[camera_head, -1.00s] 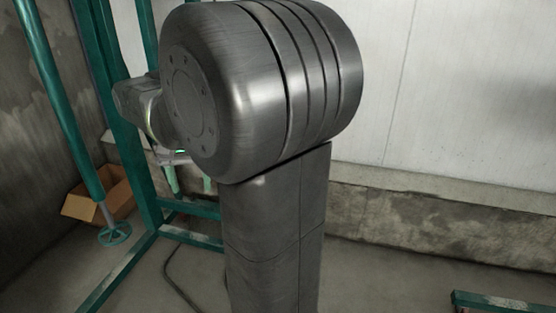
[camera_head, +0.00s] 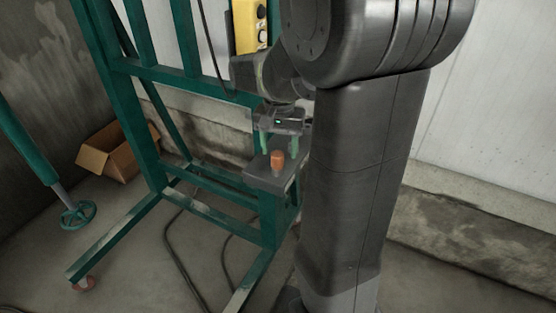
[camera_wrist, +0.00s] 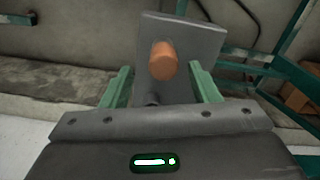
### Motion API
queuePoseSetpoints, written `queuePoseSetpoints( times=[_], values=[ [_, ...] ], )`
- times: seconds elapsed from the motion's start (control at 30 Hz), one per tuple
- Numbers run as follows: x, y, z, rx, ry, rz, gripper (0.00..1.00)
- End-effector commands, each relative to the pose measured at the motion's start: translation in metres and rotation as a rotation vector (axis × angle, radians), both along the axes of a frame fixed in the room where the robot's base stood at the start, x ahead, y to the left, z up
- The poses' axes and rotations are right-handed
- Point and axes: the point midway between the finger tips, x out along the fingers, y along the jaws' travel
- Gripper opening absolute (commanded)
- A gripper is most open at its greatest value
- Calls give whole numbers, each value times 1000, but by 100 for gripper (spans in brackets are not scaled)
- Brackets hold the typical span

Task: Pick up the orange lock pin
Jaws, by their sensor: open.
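The orange lock pin (camera_head: 277,160) stands upright on a small grey plate (camera_head: 262,180) fixed to the green frame. It also shows in the wrist view as an orange cylinder (camera_wrist: 164,61) in front of the grey plate (camera_wrist: 205,42). My gripper (camera_head: 279,147) is above and beside the pin, with its two green fingers apart. In the wrist view the open fingers (camera_wrist: 160,84) flank the pin's line, with the pin between and beyond them. I cannot tell whether anything touches the pin.
The green frame (camera_head: 148,150) stands around the plate, with a yellow control box (camera_head: 250,27) above. An open cardboard box (camera_head: 118,152) lies on the floor at left. Dark cables (camera_head: 180,262) run across the floor. A low concrete ledge (camera_head: 470,225) runs along the wall at right.

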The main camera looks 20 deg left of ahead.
Motion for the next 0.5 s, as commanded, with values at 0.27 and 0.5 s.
queuePoseSetpoints(
  times=[0.27, 0.5],
  values=[
    [-3, 2, -40, -4, 3, 1, 55],
    [-3, 3, -46, -1, 1, 0, 55]
  ],
)
